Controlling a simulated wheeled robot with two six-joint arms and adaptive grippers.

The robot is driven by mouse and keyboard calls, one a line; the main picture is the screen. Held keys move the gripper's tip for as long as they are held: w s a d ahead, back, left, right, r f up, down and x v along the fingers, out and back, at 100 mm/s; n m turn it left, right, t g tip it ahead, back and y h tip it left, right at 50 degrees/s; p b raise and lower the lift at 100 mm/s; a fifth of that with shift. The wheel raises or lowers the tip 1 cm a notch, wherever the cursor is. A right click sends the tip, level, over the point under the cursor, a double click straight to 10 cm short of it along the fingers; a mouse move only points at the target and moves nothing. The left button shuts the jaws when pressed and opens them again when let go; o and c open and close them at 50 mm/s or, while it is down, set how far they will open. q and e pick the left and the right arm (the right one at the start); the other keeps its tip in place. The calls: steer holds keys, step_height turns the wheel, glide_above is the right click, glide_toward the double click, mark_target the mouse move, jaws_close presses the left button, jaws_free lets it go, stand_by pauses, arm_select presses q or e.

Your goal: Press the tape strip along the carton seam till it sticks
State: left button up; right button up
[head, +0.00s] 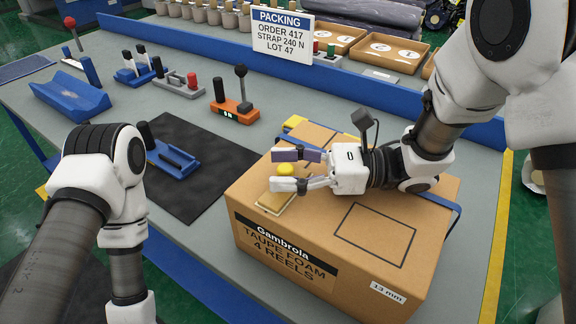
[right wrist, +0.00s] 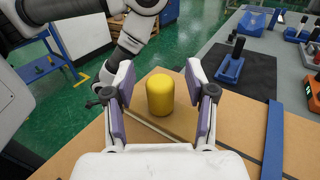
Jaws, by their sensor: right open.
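The brown carton (head: 330,255) stands on the bench at right, printed "Gambrola Taupe Foam 4 Reels". A small tan strip or plate (head: 272,203) lies on its top near the front left edge; I cannot tell whether it is the tape. A yellow rounded knob (head: 286,169) shows between the fingers of my right gripper (head: 298,170). In the right wrist view, this yellow cylinder (right wrist: 160,95) stands upright between the open fingers, with gaps on both sides. My right gripper is low over the carton top. My left arm enters at left; its gripper is out of frame.
A blue strap (head: 440,200) crosses the carton's right part. A black mat (head: 200,180) with a blue tool (head: 175,160) lies left of the carton. An orange lever device (head: 232,108) and a "PACKING" sign (head: 282,38) stand behind. Bare bench shows at front left of the mat.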

steer(key=d, duration=1.1)
steer(key=shift+d, duration=0.55)
